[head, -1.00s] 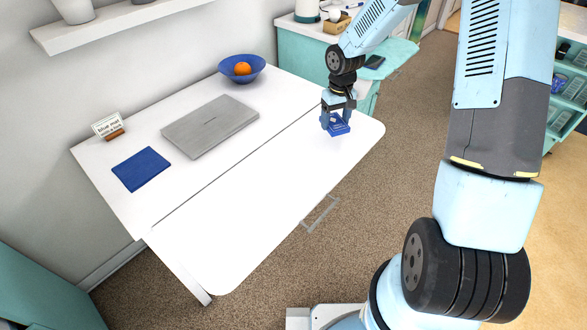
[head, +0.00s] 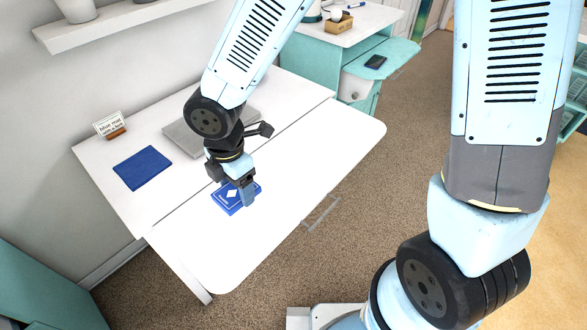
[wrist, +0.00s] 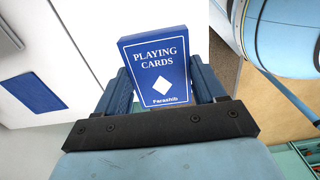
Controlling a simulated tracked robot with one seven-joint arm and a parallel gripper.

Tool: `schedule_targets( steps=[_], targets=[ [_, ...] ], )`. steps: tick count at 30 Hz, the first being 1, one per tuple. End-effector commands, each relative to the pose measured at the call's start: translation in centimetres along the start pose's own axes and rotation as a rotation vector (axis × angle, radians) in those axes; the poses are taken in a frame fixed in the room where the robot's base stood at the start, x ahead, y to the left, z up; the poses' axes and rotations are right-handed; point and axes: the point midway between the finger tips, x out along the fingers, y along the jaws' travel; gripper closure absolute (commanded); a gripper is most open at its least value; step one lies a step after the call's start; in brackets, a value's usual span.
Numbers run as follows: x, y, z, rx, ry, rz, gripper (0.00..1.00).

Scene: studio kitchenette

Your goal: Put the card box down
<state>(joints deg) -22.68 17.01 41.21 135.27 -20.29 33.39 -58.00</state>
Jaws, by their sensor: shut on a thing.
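The card box (head: 231,198) is blue with a white diamond. In the wrist view the box (wrist: 158,65) reads "PLAYING CARDS" and sits between the two fingers. My gripper (head: 240,192) is shut on it, over the front part of the white table (head: 300,165). I cannot tell whether the box touches the table top. A blue mat (head: 142,168) lies flat on the table to the left of the gripper, with nothing on it. It also shows at the left of the wrist view (wrist: 34,92).
A small sign (head: 110,125) stands behind the mat. A grey laptop (head: 185,140) lies closed behind my gripper, partly hidden by my arm. The table's front left is bare. A teal cabinet (head: 310,62) with a phone (head: 375,62) on its lower top stands at the back.

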Motion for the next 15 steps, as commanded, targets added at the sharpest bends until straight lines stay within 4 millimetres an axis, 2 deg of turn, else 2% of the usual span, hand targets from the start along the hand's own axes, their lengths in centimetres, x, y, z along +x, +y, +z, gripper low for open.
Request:
schedule_targets(
  steps=[2, 5, 15],
  targets=[
    [0.1, -0.2, -0.1, -0.027, -0.001, -0.001, 0.63],
    [0.7, 0.2, 0.9, -0.034, -0.001, -0.003, 0.63],
    [3.7, 2.6, 7.2, -0.029, 0.0, -0.002, 0.63]
  ],
)
